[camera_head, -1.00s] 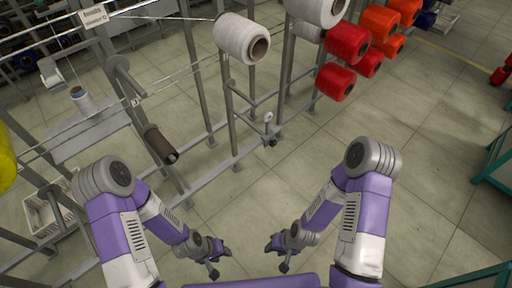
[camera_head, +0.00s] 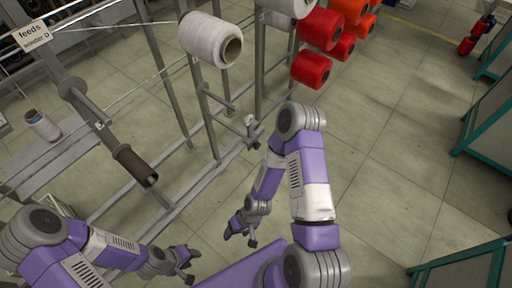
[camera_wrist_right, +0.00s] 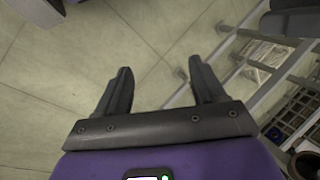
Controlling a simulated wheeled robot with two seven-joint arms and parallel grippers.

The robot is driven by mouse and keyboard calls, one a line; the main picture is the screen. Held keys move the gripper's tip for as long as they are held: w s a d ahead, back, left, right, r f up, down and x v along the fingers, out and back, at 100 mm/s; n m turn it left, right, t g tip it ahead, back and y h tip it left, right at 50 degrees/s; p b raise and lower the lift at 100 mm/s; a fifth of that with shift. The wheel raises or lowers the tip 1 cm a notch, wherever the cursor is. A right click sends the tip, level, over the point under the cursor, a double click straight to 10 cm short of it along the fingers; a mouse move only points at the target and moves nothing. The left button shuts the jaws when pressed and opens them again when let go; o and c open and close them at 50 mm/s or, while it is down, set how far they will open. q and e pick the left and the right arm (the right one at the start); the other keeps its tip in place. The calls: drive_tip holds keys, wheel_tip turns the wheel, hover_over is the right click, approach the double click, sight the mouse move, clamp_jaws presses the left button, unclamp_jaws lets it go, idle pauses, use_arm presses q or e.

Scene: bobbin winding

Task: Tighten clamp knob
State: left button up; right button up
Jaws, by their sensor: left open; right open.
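A small clamp-like fitting with a pale round knob (camera_head: 249,121) sits low on the grey rack, right of the white spool. I take it for the clamp knob, but it is too small to make out in detail. My right gripper (camera_head: 238,238) is open and empty, below the fitting in the head view and apart from it. The right wrist view shows its two dark fingers (camera_wrist_right: 161,80) spread over bare floor. My left gripper (camera_head: 190,265) is open and empty at the lower left, further from the fitting.
The grey metal rack (camera_head: 209,120) carries a white spool (camera_head: 207,40), red spools (camera_head: 312,70) and a dark brown tube (camera_head: 136,165). A sign (camera_head: 33,35) hangs at upper left. Green-framed units (camera_head: 480,135) stand at right. Tiled floor between is clear.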

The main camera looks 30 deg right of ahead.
drive_tip(key=w+a+f+n+y+b, duration=0.2)
drive_tip(key=w+a+f+y, duration=0.15)
drive_tip(key=w, duration=0.25)
drive_tip(key=w+d+n+t+y+b, duration=0.25)
drive_tip(key=w+d+t, duration=0.3)
drive_tip(key=w, duration=0.45)
drive_tip(key=m+t+h+b, duration=0.1)
drive_tip(key=t+h+b, duration=0.3)
drive_tip(key=t, duration=0.7)
approach(259, 147)
drive_tip(key=x, duration=0.8)
drive_tip(key=shift+w+a+r, duration=0.15)
drive_tip(key=shift+w+r, duration=0.05)
drive_tip(key=shift+w, duration=0.05)
drive_tip(key=c, duration=1.1)
drive_tip(key=shift+o, duration=0.2)
